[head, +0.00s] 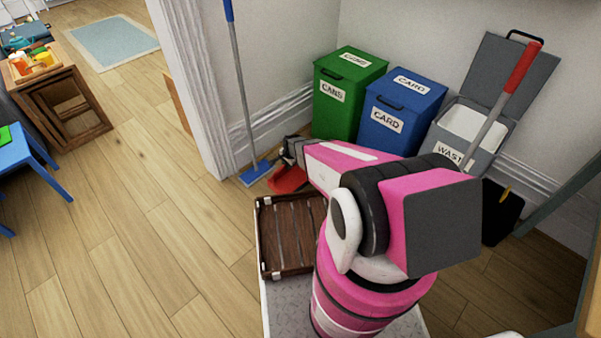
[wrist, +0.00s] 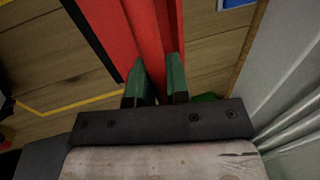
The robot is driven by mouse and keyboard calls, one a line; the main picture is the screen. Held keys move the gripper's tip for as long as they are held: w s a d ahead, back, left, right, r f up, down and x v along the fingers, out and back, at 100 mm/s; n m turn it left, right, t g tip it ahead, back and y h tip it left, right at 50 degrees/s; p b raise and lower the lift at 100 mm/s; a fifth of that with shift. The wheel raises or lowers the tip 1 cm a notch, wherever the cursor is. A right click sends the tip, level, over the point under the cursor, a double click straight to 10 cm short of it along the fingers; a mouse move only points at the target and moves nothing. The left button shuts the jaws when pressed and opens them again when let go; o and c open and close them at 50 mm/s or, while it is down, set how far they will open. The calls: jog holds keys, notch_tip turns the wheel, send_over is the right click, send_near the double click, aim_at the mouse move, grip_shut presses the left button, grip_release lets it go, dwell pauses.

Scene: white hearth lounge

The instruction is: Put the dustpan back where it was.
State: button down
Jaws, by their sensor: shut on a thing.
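The red dustpan (head: 288,179) is low by the wall corner, beside the foot of the blue mop, partly hidden behind my arm. I cannot tell whether it touches the floor. My gripper (head: 289,150) is at the dustpan, its fingertips hard to make out in the head view. In the wrist view the green fingers of my gripper (wrist: 157,82) are shut on a narrow red part of the dustpan (wrist: 147,45). The wider part of the dustpan runs out of the top of that view.
A blue mop (head: 254,172) stands against the wall end. Green (head: 345,95), blue (head: 397,112) and grey (head: 466,125) bins line the wall. A red-gripped pole (head: 522,68) leans at the grey bin. A brown slatted crate (head: 264,238) is near my base.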

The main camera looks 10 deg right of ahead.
jog(key=w+d+f, duration=0.1)
jog(key=d, duration=0.1)
jog(key=w+d+f, duration=0.1)
jog(key=d+f, duration=0.1)
jog(key=w+d+f, duration=0.1)
jog(key=d, duration=0.1)
jog(key=shift+d+f, duration=0.25)
jog(key=shift+d, duration=0.1)
jog(key=shift+s+d+x, duration=0.1)
jog(key=shift+s+x, duration=0.05)
jog(key=shift+x, duration=0.8)
jog(key=shift+s+d+x, duration=0.15)
jog(key=shift+s+x, duration=0.05)
jog(key=shift+x, duration=0.75)
jog(key=shift+f, duration=0.25)
jog(key=c, duration=1.1)
grip_release()
jog(key=shift+r, duration=0.15)
jog(key=s+r+n, duration=0.3)
jog(key=s+r, duration=0.4)
jog(key=r, duration=0.7)
jog(key=s+d+r+n+g+h, duration=0.1)
jog(key=s+r+n, duration=0.3)
jog(key=s+r, duration=0.4)
jog(key=s+d+r+n+g, duration=0.1)
jog(key=s+r+n, duration=0.2)
jog(key=r, duration=1.9)
jog(key=s, duration=0.4)
jog(key=shift+s+n, duration=0.25)
jog(key=shift+n, duration=0.15)
